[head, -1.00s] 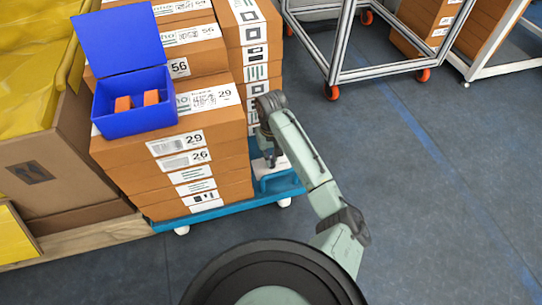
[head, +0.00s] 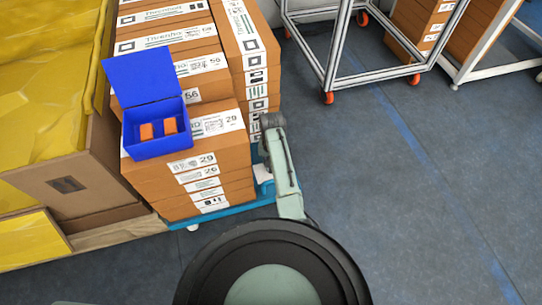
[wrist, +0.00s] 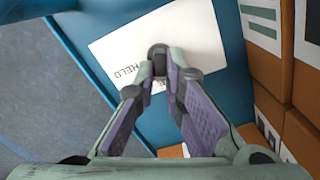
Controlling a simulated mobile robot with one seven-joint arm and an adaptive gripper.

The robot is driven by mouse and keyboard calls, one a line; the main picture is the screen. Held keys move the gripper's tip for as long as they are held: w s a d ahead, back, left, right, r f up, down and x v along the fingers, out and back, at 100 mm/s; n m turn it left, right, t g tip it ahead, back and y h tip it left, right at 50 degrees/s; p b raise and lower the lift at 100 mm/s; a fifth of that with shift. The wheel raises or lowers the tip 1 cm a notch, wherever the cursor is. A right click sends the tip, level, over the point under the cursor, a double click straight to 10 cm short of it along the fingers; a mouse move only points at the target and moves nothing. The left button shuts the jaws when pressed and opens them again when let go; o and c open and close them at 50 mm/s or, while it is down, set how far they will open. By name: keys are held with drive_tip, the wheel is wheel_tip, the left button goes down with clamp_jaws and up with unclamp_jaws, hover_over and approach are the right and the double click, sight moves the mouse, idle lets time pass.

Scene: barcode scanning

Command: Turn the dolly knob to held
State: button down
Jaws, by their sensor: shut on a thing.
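The dolly knob (wrist: 158,50) is a small dark knob on a white label plate (wrist: 110,48) in the wrist view. The word HELD is printed on the plate to the left of the knob; other print is partly hidden by my fingers. My gripper (wrist: 159,70) is shut on the knob, a fingertip on either side. The plate sits on the blue dolly (wrist: 85,45). In the head view the dolly (head: 230,211) shows under the stacked boxes; my arm hides the knob and the gripper there.
Brown labelled boxes (head: 235,155) are stacked on the dolly close beside my gripper. An open blue bin (head: 160,147) with orange items sits on top. A yellow-covered crate (head: 75,190) stands at the left. A white-framed cart (head: 328,97) stands behind. The floor at right is clear.

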drive_tip(key=m+p, duration=0.2)
drive_tip(key=m, duration=0.1)
drive_tip(key=m+p, duration=0.2)
drive_tip(key=m, duration=0.1)
drive_tip(key=shift+s+d+r, duration=0.1)
drive_tip(key=shift+d+r, duration=0.05)
drive_tip(key=m+p, duration=0.1)
drive_tip(key=m, duration=0.2)
drive_tip(key=m+p, duration=0.2)
drive_tip(key=m, duration=0.1)
drive_tip(key=shift+s+d+m, duration=0.1)
drive_tip(key=shift+d+m, duration=0.1)
drive_tip(key=shift+m, duration=0.2)
drive_tip(key=c, duration=1.7)
unclamp_jaws()
wheel_tip(320, 180, up, 12)
drive_tip(key=shift+f, duration=0.1)
